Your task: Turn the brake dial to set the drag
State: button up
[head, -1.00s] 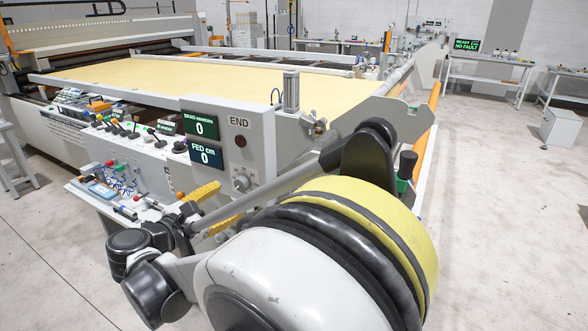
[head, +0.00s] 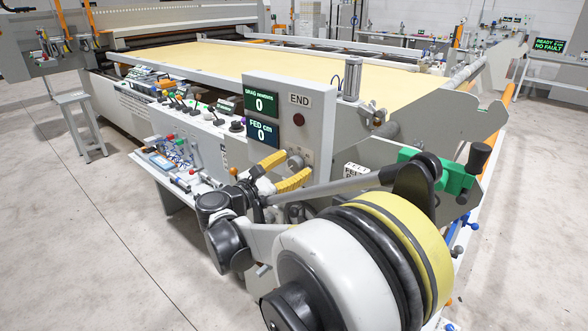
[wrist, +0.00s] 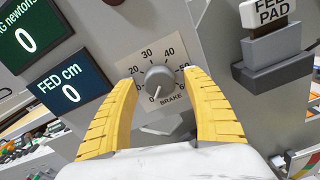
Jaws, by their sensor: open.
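The brake dial (wrist: 160,82) is a grey knob on a scale plate marked BRAKE, with numbers around it; its pointer is turned to the lower left, near 0. My gripper (wrist: 160,98) has two yellow ribbed fingers, open on either side of the dial in the wrist view, with a gap at each side. In the head view the dial (head: 295,161) is partly hidden by my gripper (head: 283,170), which is at the end panel. The drag display (head: 260,105) reads 0 newtons.
The FED cm display (head: 262,133) below reads 0. A shelf of small tools (head: 172,160) lies left of the panel. A far screen (head: 549,45) reads READY NO FAULT.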

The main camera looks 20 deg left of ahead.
jog(key=shift+w, duration=0.15)
jog(key=c, duration=1.2)
jog(key=shift+o, duration=0.2)
jog(key=shift+m, duration=0.3)
jog(key=m+p, duration=0.1)
jog(key=m, duration=0.9)
jog(key=shift+r+m+p, duration=0.1)
jog(key=shift+m+p, duration=0.2)
jog(key=shift+m, duration=0.1)
jog(key=m, duration=0.5)
jog(key=shift+m+p, duration=0.35)
jog(key=shift+m, duration=2.15)
